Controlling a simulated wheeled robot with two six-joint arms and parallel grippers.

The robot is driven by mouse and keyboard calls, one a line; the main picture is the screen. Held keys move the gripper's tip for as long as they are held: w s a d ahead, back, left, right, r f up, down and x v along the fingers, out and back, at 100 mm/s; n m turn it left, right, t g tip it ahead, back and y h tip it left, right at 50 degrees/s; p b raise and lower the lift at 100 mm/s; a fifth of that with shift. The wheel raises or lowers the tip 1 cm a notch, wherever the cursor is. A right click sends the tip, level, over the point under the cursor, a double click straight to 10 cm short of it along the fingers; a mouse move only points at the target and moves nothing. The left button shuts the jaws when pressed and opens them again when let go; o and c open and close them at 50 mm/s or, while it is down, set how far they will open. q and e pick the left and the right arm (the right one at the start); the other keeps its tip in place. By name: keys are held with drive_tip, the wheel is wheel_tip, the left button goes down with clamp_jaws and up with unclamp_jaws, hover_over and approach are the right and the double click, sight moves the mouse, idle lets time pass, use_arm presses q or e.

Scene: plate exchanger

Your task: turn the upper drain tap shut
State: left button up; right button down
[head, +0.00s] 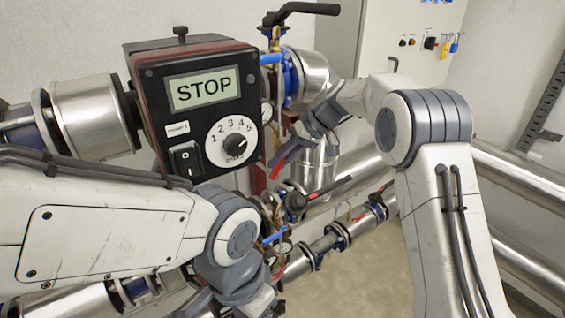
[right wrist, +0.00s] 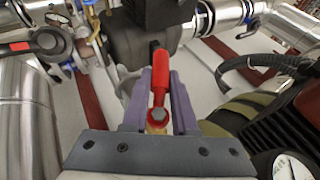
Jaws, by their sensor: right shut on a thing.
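The upper drain tap has a red lever handle (right wrist: 159,85) on a brass body with a grey hex nut, seen in the right wrist view.
A control box (head: 200,105) reading STOP stands at upper left, close to my left arm. A black valve lever (head: 305,9) is above my right gripper. A black and red lever (head: 325,188) and steel pipes (head: 520,178) lie below and right.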

drive_tip(key=shift+w+r, duration=0.1)
drive_tip(key=shift+r, duration=0.05)
idle(0.4)
drive_tip(key=c, duration=0.7)
unclamp_jaws()
drive_tip(key=shift+d, duration=0.1)
drive_tip(key=shift+d+r+b, duration=0.1)
drive_tip(key=shift+d+b, duration=0.05)
drive_tip(key=shift+b, duration=0.15)
drive_tip(key=b+v, duration=0.2)
drive_tip(key=v, duration=0.8)
drive_tip(key=shift+b, duration=0.3)
